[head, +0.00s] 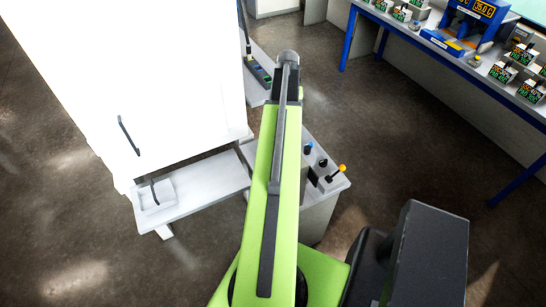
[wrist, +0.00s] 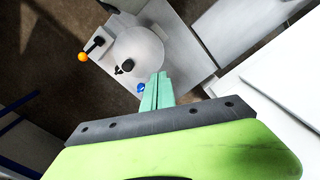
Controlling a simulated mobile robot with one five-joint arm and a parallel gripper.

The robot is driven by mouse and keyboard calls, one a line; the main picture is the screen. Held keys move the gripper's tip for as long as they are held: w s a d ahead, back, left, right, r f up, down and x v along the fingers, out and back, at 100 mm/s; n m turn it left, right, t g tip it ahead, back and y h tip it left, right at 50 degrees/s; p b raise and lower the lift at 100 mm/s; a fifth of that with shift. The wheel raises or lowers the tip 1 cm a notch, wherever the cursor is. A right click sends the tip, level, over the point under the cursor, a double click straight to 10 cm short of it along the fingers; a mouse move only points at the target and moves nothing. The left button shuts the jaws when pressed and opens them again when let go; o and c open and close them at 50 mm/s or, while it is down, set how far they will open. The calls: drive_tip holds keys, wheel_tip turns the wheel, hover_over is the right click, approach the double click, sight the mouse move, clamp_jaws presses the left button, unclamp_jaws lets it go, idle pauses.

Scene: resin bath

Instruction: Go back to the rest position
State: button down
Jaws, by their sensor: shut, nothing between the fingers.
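My green arm reaches out from the bottom of the head view, over a low white cabinet. Its far end is foreshortened, and the gripper fingers are hidden there. In the wrist view my gripper (wrist: 157,91) shows its two pale green fingers together, with nothing between them. They appear in front of the cabinet top, close in the picture to a small blue knob (wrist: 141,87); the gap in depth cannot be told.
The low cabinet (head: 318,215) carries an orange-tipped lever (head: 342,168) and dark knobs. A large white cabinet (head: 165,75) and a white shelf (head: 205,188) stand left. A blue-legged bench (head: 430,50) with several displays is at right. Floor between is clear.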

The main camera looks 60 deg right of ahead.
idle(0.3)
drive_tip(key=w+a+f+n+b, duration=0.3)
drive_tip(key=w+a+f+b, duration=0.1)
drive_tip(key=w+a, duration=0.95)
drive_tip(key=w+a+f+n+b, duration=0.4)
drive_tip(key=w+a, duration=0.9)
drive_tip(key=w, duration=0.1)
drive_tip(key=w+a+f+n+b, duration=0.2)
drive_tip(key=w+a, duration=0.1)
drive_tip(key=a, duration=0.7)
drive_tip(key=w+a+f+n+b, duration=0.2)
drive_tip(key=w+a, duration=0.1)
drive_tip(key=a, duration=0.7)
drive_tip(key=s+a+n, duration=0.1)
drive_tip(key=s+a, duration=0.1)
drive_tip(key=a, duration=0.5)
drive_tip(key=s+a+f+n+b, duration=0.1)
drive_tip(key=s+a, duration=0.1)
drive_tip(key=a, duration=0.6)
drive_tip(key=shift+s+f, duration=0.2)
drive_tip(key=shift+s, duration=0.2)
